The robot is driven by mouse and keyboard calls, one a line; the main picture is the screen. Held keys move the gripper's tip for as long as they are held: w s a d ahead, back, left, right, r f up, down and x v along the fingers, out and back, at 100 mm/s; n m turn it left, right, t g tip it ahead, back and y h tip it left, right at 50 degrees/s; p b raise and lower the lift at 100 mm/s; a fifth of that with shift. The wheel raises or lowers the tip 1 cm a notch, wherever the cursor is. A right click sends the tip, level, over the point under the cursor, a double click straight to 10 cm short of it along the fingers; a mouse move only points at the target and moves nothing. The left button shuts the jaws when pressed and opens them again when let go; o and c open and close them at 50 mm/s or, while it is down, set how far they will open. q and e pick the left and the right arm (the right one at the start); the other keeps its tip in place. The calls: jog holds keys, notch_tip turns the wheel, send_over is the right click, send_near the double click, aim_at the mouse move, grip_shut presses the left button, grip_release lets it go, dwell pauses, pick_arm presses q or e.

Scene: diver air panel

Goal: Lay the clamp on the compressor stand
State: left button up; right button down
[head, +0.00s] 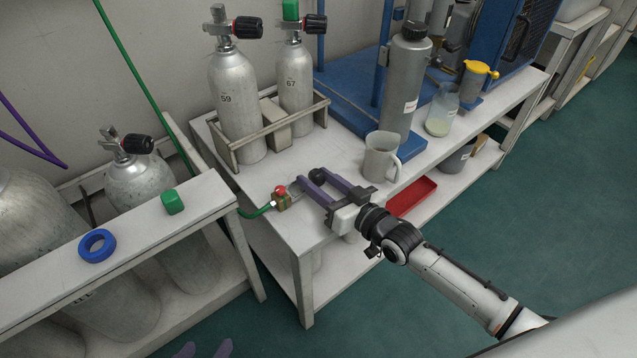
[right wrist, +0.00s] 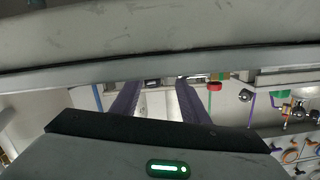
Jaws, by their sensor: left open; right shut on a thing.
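I cannot tell whether the clamp touches the top. In the right wrist view the purple fingers (right wrist: 158,98) show, but a grey band fills the top and the clamp is not clear. The tips of my left gripper (head: 205,350), open, show at the bottom edge of the head view.
A wooden rack (head: 245,155) with two cylinders stands behind the clamp. A grey mug (head: 380,160) is right of my gripper, near a tall grey canister (head: 402,85). A red tray (head: 412,196) lies below. A blue ring (head: 97,246) and green block (head: 173,202) sit on the left rail.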

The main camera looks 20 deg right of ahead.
jog(key=shift+r, duration=0.15)
jog(key=c, duration=1)
grip_release()
pick_arm(q)
jog(key=r+p, duration=0.1)
jog(key=s+a+r+p, duration=0.1)
jog(key=p, duration=0.1)
jog(key=shift+a+r+t+y, duration=0.1)
jog(key=shift+a+t+y, duration=0.2)
pick_arm(e)
jog(key=v, duration=1.2)
jog(key=shift+a, duration=0.1)
